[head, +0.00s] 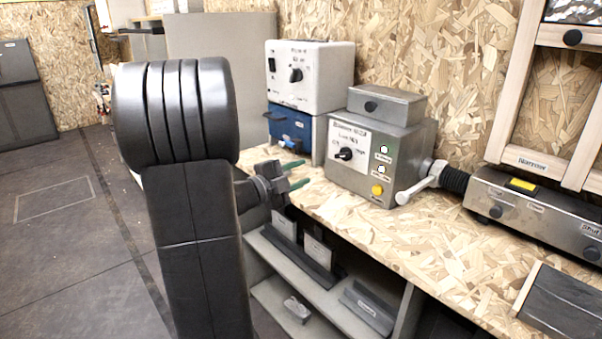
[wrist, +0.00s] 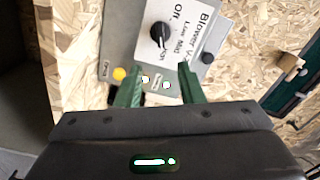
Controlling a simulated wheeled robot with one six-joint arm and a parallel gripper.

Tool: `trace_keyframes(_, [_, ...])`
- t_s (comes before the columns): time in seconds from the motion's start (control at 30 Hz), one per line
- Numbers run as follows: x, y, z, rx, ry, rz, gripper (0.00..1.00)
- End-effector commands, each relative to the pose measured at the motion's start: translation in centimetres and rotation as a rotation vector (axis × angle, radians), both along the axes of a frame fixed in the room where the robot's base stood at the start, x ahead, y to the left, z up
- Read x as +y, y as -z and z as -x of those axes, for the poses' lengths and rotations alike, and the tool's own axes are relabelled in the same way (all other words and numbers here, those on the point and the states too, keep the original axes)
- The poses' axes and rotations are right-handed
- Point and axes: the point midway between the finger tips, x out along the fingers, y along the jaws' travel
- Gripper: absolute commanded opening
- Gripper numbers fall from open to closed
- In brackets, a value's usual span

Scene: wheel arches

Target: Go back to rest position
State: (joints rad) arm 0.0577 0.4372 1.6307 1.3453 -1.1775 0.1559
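My gripper (head: 293,176) is in front of the workbench's left part in the head view, beside the grey control box (head: 378,155). Its two green fingers are spread apart with nothing between them. In the wrist view my gripper (wrist: 157,82) is open and faces the control box (wrist: 175,40), whose black knob, yellow button and small lit buttons show. The fingers look apart from the knob. My dark arm covers the left middle of the head view.
A white box (head: 312,75) stands over a blue unit (head: 290,128) behind the gripper. A metal unit (head: 535,210) lies farther right. Shelves (head: 300,262) are below the bench (head: 440,245). The floor at left (head: 60,235) is clear.

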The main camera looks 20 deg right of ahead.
Motion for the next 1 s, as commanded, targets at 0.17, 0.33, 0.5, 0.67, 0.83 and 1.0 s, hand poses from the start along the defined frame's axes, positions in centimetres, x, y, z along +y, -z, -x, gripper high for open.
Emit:
trace_keyframes(0.17, [-0.2, 0.0, -0.1, 0.000, 0.001, 0.000, 0.35])
trace_keyframes(0.33, [-1.8, 0.0, -0.7, -0.001, 0.003, 0.000, 0.35])
trace_keyframes(0.5, [-4.8, 0.1, -1.9, 0.000, 0.004, 0.000, 0.35])
trace_keyframes(0.67, [-7.7, 0.1, -3.1, -0.001, 0.004, 0.001, 0.35])
trace_keyframes(0.83, [-10.5, 0.0, -4.3, -0.001, 0.004, 0.001, 0.35])
trace_keyframes(1.0, [-12.2, 0.0, -5.0, -0.001, 0.001, 0.002, 0.35])
